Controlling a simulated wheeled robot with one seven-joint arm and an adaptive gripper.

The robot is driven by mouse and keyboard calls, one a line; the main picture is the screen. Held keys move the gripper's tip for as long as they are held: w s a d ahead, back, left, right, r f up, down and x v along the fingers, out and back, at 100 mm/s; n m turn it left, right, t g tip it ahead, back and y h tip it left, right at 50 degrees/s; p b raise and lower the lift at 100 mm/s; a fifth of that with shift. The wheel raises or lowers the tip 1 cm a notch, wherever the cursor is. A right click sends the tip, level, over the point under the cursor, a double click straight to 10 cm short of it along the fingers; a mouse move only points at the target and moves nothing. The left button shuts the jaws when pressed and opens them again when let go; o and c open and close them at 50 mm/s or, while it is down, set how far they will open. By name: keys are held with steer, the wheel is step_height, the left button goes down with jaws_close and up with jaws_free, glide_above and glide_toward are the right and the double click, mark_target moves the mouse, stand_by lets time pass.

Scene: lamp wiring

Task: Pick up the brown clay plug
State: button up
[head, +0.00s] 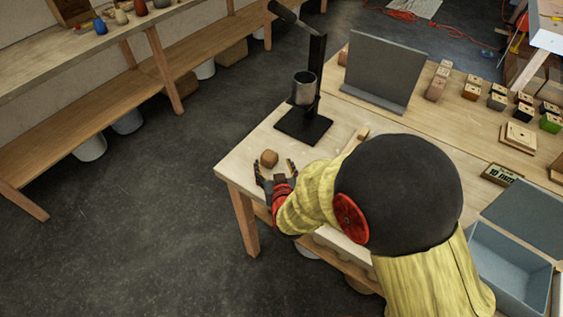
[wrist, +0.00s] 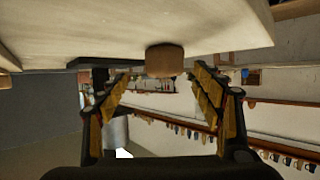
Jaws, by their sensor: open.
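The brown clay plug (head: 269,158) is a small rounded block on the near left end of the wooden workbench (head: 240,160). It also shows in the wrist view (wrist: 164,60), where the picture is upside down and the bench top is at the upper edge. My gripper (head: 275,168) is at the bench's left corner, right by the plug. In the wrist view my gripper (wrist: 162,78) has its two fingers spread apart, with the plug ahead of and between the fingertips. I see no contact between fingers and plug.
A black stand (head: 304,124) with a metal cup (head: 304,88) stands just behind the plug. A small wooden piece (head: 363,133) lies near my arm. A blue bin (head: 508,268) is at the right.

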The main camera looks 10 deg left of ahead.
mark_target(269, 157)
steer(key=b+x, duration=0.1)
steer(key=x, duration=0.2)
steer(key=a+x, duration=0.1)
steer(key=x, duration=0.2)
steer(key=shift+w+a+b, duration=0.1)
steer(key=shift+b, duration=0.3)
steer(key=shift+c, duration=0.8)
